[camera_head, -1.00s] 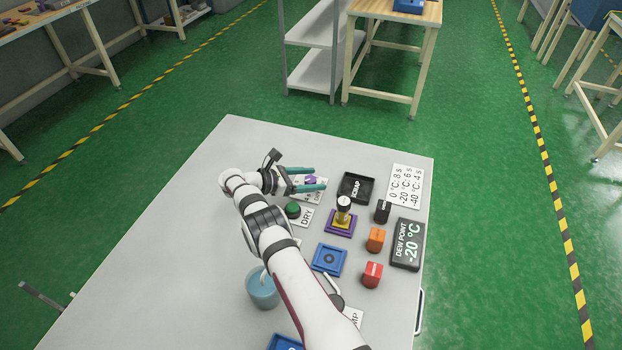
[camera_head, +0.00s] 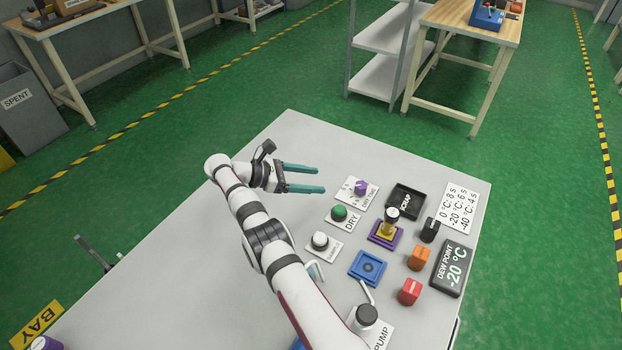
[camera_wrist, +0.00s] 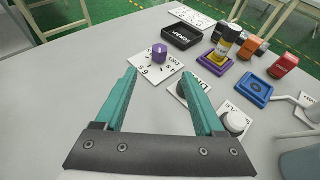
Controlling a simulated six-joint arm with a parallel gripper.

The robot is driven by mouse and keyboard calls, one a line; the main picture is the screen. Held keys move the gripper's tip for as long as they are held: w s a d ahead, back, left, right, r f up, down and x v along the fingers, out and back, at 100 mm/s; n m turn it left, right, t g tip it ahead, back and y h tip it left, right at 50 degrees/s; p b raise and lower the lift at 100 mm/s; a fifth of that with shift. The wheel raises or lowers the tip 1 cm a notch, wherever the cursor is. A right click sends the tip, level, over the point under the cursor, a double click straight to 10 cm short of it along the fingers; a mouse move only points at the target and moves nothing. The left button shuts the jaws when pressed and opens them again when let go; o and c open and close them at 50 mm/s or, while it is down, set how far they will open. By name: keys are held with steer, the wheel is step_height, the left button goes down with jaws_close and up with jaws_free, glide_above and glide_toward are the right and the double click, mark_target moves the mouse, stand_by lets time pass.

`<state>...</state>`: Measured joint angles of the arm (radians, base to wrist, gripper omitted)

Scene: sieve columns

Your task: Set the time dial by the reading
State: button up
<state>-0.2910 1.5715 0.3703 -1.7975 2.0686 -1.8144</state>
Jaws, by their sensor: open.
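The time dial is a purple knob (camera_head: 361,188) on a white plate (camera_head: 349,199) with printed marks. It also shows in the wrist view (camera_wrist: 159,53), ahead of my fingers. My gripper (camera_head: 322,179) has two teal fingers, open and empty, held to the left of the dial and apart from it. The dew point display (camera_head: 451,268) reads -20 °C. A white card (camera_head: 460,208) behind it lists 0 °C: 8 s, -20 °C: 6 s, -40 °C: 4 s. Which mark the knob points at is too small to tell.
A green DRY button (camera_head: 339,213) and a SAMPLE button (camera_head: 320,240) sit nearer. A black SCRAP tray (camera_head: 406,201), a column on a purple-and-yellow stand (camera_head: 385,232), a blue stand (camera_head: 368,268) and orange (camera_head: 419,257), red (camera_head: 409,292) and black blocks stand right. The table's left side is clear.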

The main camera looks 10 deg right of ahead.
steer(key=m+g+y, duration=0.3)
steer(key=y, duration=0.4)
glide_above(362, 185)
steer(key=s+a, duration=0.3)
steer(key=a, duration=0.2)
steer(key=shift+d+f, duration=0.25)
steer(key=s+d+r+m+t+y, duration=0.3)
steer(key=d+r+m+t+y, duration=0.45)
steer(key=r+m+y, duration=0.2)
steer(key=shift+n+g+h, duration=0.25)
steer(key=shift+h, duration=0.2)
steer(key=x, duration=1.4)
steer(key=shift+w+f, duration=0.3)
steer(key=shift+w+a+f, duration=0.1)
steer(key=shift+w+f, duration=0.05)
steer(key=shift+f, duration=0.15)
jaws_close()
